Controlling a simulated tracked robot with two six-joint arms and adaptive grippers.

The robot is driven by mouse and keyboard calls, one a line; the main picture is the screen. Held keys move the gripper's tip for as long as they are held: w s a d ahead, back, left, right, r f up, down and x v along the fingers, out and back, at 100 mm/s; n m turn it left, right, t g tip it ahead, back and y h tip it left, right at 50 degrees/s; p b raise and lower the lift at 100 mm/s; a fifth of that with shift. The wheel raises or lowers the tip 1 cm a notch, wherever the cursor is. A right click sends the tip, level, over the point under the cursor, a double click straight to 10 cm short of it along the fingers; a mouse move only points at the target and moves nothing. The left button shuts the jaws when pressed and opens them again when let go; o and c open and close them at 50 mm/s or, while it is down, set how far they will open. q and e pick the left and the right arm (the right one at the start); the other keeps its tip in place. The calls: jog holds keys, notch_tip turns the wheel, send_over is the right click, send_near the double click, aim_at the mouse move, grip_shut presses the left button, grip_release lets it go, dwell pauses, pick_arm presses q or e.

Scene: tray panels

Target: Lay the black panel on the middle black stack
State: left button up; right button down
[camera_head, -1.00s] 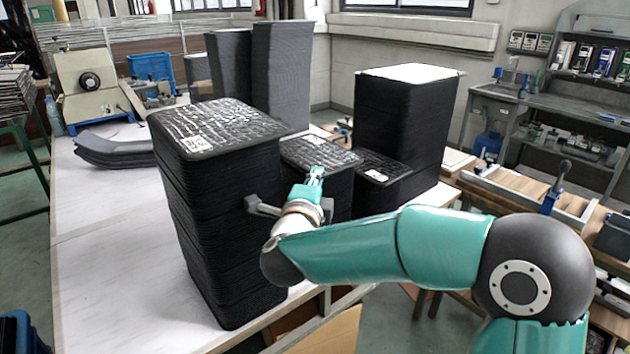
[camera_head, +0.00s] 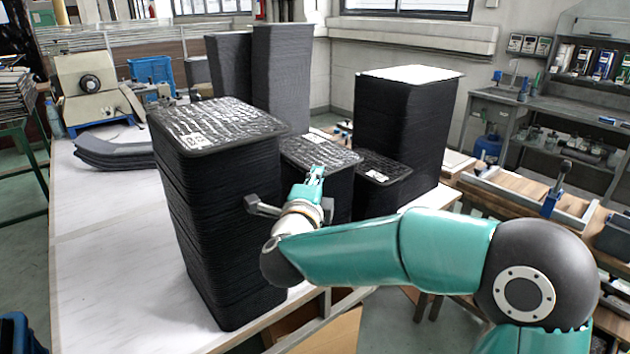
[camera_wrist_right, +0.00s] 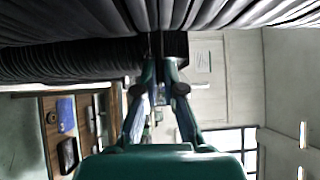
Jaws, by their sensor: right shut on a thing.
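Three black stacks stand in a row at the table's front edge. The near left one (camera_head: 215,220) is tall. The middle black stack (camera_head: 343,188) is lower, and a low stack (camera_head: 385,195) is to its right. My right gripper (camera_head: 317,172) is at the front edge of the middle stack's top. In the right wrist view its fingers (camera_wrist_right: 160,66) close on a dark edge. I take this to be the black panel (camera_head: 318,150), a dark sheet with a white label on top of the middle stack. I cannot tell whether it rests fully there. My left gripper is out of view.
A tall black stack with a white top (camera_head: 410,73) stands behind on the right. Two tall dark stacks (camera_head: 282,75) stand at the back. Curved dark pieces (camera_head: 115,148) lie on the white table (camera_head: 110,260), whose left front part is clear.

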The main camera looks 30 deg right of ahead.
jog(key=shift+f, duration=1.2)
jog(key=c, duration=1.2)
grip_release()
jog(key=shift+r, duration=0.35)
jog(key=v, duration=1.2)
